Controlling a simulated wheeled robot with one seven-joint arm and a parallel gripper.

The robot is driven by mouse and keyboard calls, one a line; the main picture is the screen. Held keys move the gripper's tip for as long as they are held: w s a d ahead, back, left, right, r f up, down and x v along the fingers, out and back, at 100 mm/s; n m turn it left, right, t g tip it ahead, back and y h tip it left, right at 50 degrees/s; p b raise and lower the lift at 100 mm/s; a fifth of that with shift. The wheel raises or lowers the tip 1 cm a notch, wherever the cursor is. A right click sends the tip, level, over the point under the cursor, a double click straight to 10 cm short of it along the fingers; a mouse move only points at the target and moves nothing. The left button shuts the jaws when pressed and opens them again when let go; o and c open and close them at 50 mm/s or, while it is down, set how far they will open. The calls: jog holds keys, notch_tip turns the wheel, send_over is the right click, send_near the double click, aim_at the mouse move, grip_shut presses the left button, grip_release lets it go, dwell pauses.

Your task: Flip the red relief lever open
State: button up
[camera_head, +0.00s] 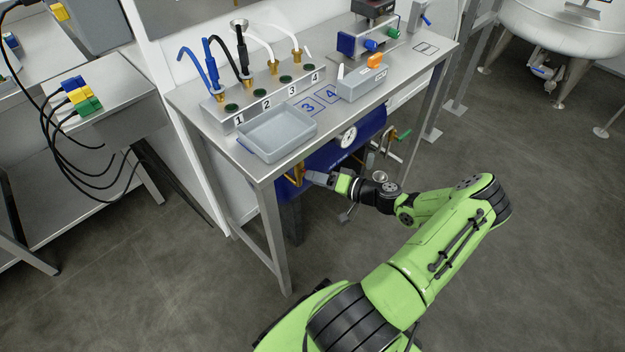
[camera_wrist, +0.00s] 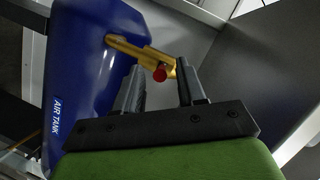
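The red relief lever (camera_wrist: 160,73) shows in the wrist view as a small red round end on a brass valve fitting (camera_wrist: 130,47). The fitting sticks out from the end of the blue air tank (camera_wrist: 85,70). My gripper (camera_wrist: 159,68) is open, its two dark fingers apart. The red end appears between the fingertips, with gaps on both sides; I cannot tell how deep it sits between them. In the head view, my gripper (camera_head: 312,178) is beside the brass fitting (camera_head: 297,173) under the table; the red part cannot be made out there.
The steel table (camera_head: 215,138) stands over the blue tank (camera_head: 365,128), its front leg (camera_head: 273,235) close to my gripper. A grey tray (camera_head: 277,135) sits on top. A pressure gauge (camera_head: 348,136) and a green-handled valve (camera_head: 403,135) lie right of the fitting. The floor in front is clear.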

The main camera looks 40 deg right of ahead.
jog(key=shift+x, duration=0.9)
jog(key=shift+c, duration=0.2)
